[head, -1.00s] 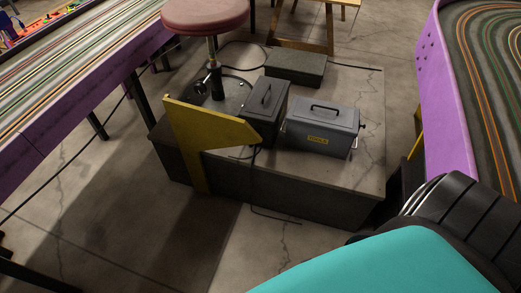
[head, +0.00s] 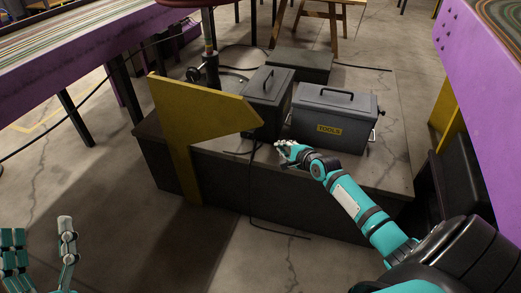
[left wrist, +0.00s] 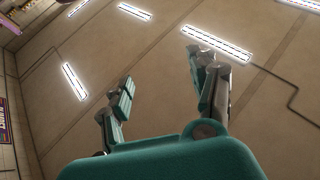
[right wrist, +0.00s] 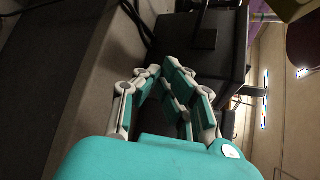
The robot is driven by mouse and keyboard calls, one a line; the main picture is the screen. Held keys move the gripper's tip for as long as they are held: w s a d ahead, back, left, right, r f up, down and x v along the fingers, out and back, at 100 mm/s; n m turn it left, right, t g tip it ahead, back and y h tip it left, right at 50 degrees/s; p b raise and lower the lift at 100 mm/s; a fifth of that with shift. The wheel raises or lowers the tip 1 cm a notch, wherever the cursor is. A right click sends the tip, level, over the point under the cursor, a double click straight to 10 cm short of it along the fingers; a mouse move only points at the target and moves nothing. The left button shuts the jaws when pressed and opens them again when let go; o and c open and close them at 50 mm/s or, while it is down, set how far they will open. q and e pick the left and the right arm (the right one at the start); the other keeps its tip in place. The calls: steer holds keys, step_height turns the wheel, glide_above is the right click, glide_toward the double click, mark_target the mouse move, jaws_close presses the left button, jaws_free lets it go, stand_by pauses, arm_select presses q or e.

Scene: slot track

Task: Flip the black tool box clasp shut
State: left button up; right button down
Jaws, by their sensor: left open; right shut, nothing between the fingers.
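The black tool box (head: 266,97) stands on the raised platform, with a handle on its lid. It also shows in the right wrist view (right wrist: 228,48), where a dark flap-like piece (right wrist: 204,39) shows on its face, perhaps the clasp; I cannot tell its position. A grey box labelled TOOLS (head: 337,105) stands to its right, with metal latches at its ends. My right gripper (head: 284,147) is shut and empty, just in front of the two boxes and low. My left gripper (head: 44,232) is open and empty at the lower left, away from the boxes.
A yellow angled bracket (head: 195,112) rises in front of the black box on its left. A low dark block (head: 301,65) lies behind. The platform (head: 382,165) has bare room at front right. A purple track side (head: 487,80) stands at the right.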

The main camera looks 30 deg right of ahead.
steer(key=shift+w+r, duration=0.2)
steer(key=shift+r, duration=0.2)
arm_select(q)
steer(key=shift+s+r, duration=0.35)
steer(key=shift+r, duration=0.15)
